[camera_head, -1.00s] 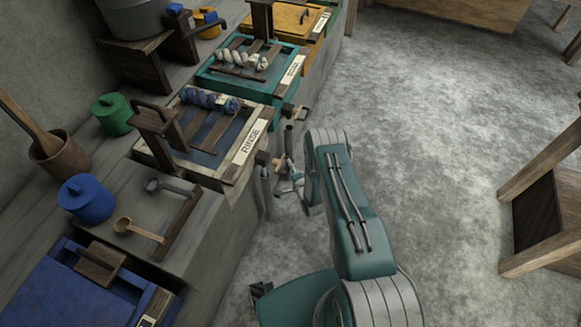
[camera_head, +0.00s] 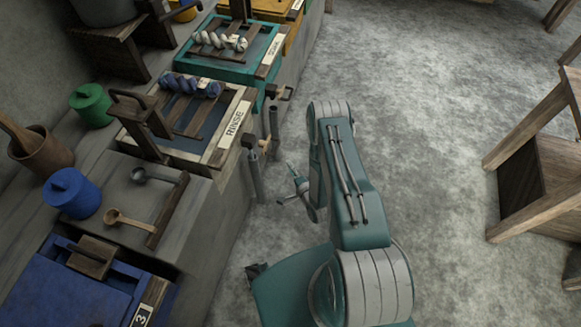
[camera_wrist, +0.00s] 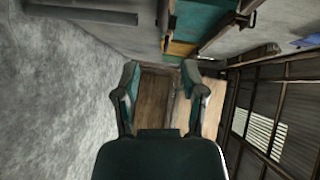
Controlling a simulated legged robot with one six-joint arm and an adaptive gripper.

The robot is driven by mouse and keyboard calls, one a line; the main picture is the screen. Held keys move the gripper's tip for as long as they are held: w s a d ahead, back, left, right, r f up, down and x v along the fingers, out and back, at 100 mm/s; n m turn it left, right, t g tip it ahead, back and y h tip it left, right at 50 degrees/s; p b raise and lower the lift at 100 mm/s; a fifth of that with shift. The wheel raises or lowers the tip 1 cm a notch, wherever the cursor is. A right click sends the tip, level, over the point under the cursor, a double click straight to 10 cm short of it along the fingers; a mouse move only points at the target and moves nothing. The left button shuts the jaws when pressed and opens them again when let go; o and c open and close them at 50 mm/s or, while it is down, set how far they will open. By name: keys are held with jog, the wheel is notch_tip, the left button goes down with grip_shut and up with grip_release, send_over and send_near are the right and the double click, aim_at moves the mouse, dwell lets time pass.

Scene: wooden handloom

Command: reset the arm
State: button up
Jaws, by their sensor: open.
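My gripper (camera_wrist: 160,95) is open in the wrist view, its two fingers spread apart with nothing between them. In the head view my gripper (camera_head: 295,190) shows small beside my arm, over the floor to the right of the stone counter, and is partly hidden by the arm. It is apart from the counter and the vats.
The counter (camera_head: 205,225) carries a vat labelled RINSE (camera_head: 222,150), a teal vat (camera_head: 262,85) with a skein, a blue lidded jar (camera_head: 72,195), a green jar (camera_head: 92,105) and a ladle (camera_head: 130,222). Wooden furniture (camera_head: 530,190) stands at right. The grey floor (camera_head: 420,120) between is clear.

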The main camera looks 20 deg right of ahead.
jog(key=w+d+r+n+g, duration=0.1)
jog(key=w+r+n, duration=0.2)
jog(key=w+r, duration=0.45)
jog(key=w+r+n+g+h, duration=0.25)
jog(key=r+n+g, duration=0.2)
jog(key=r, duration=2.05)
jog(key=s+r+n, duration=0.2)
jog(key=s+r, duration=0.4)
jog(key=r, duration=0.4)
jog(key=s+a+r+n+g, duration=0.1)
jog(key=s+r, duration=0.2)
jog(key=s, duration=0.6)
jog(key=s+a+r+n+g, duration=0.2)
jog(key=s+r, duration=0.2)
jog(key=s, duration=0.5)
jog(key=s+a+r+n+g, duration=0.2)
jog(key=s+r, duration=0.1)
jog(key=s, duration=0.6)
jog(key=shift+s+a+r, duration=0.15)
jog(key=shift+a+r, duration=0.05)
jog(key=shift+r, duration=0.05)
